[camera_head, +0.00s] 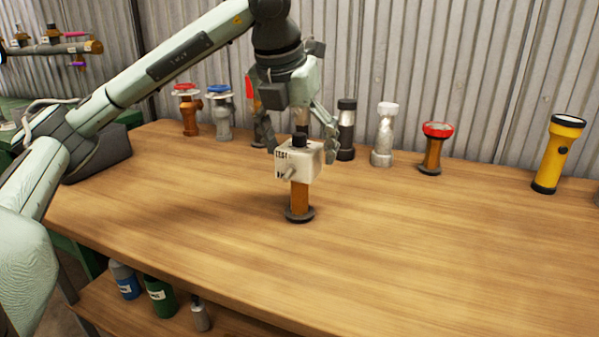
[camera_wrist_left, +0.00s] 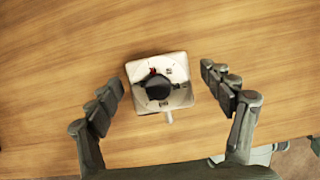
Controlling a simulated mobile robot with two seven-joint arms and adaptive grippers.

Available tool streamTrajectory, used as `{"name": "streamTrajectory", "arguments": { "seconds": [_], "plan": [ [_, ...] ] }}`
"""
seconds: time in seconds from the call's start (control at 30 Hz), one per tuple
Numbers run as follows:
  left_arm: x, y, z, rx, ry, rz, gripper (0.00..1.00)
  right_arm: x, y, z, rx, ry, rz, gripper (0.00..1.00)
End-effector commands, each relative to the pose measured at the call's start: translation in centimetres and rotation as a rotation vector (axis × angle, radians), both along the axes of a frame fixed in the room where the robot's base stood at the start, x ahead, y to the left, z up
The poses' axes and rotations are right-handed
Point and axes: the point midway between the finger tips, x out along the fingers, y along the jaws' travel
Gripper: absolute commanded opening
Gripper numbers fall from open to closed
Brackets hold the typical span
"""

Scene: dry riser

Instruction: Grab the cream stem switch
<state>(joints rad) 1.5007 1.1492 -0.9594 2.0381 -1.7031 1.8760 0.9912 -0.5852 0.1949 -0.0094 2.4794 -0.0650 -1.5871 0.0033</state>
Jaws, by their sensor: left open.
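The cream stem switch (camera_head: 299,162) stands upright on the wooden table, a cream box on a brown stem with a dark round base. A black knob sits on its top face. In the left wrist view the cream stem switch (camera_wrist_left: 177,72) is seen from above, with a small lever on its near side. My left gripper (camera_head: 302,148) is above and around the top of the switch. In the left wrist view my left gripper (camera_wrist_left: 165,88) is open, one finger on each side of the box with a gap on both sides. My right gripper is not in view.
Behind stand red and blue valves (camera_head: 217,110), a black cylinder (camera_head: 346,130), a silver one (camera_head: 384,135) and a red-topped stem (camera_head: 433,148). A yellow flashlight (camera_head: 557,155) stands at right. The table (camera_head: 420,240) is clear in front. Bottles (camera_head: 160,298) sit on a lower shelf.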

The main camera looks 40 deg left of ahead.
Motion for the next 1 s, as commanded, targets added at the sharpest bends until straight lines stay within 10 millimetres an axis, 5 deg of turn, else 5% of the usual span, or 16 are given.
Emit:
{"name": "streamTrajectory", "arguments": {
  "seconds": [0.1, 0.63, 1.0],
  "plan": [
    [-0.01, 0.01, 0.04, 0.000, 0.000, 0.000, 0.79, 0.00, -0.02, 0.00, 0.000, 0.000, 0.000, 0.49],
    [0.00, 0.01, 0.09, 0.000, -0.001, 0.001, 0.13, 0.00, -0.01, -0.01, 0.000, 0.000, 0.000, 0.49],
    [0.06, -0.01, 0.73, -0.002, -0.005, 0.001, 0.11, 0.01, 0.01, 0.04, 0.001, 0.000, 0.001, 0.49]
  ]
}}
